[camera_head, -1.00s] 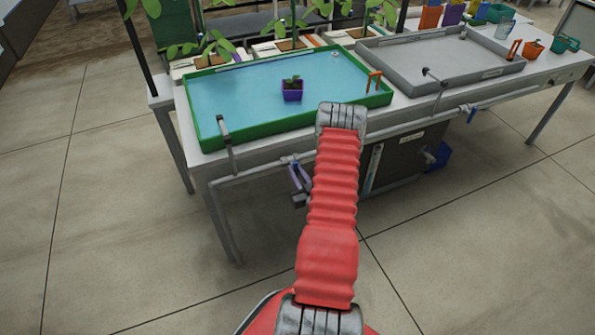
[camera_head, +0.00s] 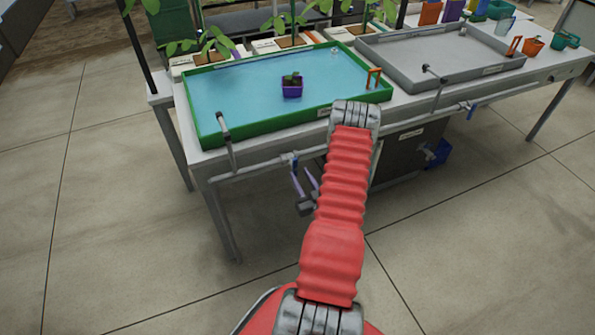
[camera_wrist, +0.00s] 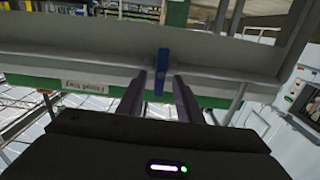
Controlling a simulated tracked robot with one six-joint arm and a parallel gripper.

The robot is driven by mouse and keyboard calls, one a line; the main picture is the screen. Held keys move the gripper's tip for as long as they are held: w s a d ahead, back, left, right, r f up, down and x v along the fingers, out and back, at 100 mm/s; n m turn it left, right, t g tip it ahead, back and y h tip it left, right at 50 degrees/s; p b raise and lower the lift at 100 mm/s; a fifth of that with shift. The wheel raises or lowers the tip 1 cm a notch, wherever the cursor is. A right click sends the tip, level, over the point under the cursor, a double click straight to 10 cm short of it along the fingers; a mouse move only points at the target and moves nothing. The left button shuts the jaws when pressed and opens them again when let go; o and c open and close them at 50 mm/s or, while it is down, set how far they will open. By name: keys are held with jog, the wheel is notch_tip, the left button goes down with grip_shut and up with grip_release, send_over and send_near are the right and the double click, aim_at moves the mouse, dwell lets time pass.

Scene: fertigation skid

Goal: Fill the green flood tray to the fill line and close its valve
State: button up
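The green flood tray (camera_head: 262,128) holds blue water over its whole floor, with a small purple pot (camera_head: 292,88) in it. I cannot make out the fill line or the exact level. A spout (camera_head: 224,128) hangs over its front left rim. Its valve has a blue handle (camera_head: 295,163) on the pipe below the front edge; in the wrist view the handle (camera_wrist: 161,72) stands crosswise to the pipe. My gripper (camera_head: 304,178) is open and empty just below the handle. In the wrist view its fingertips (camera_wrist: 160,78) are apart on either side of the handle, with gaps showing.
A grey tray (camera_head: 440,83) stands to the right with its own spout and a blue valve handle (camera_head: 471,112). A dark reservoir (camera_head: 405,150) sits under the bench. Plants line the back. A pipe (camera_head: 250,172) runs along the bench front. The floor in front is clear.

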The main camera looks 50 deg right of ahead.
jog(key=v, duration=0.9)
dwell(0.7)
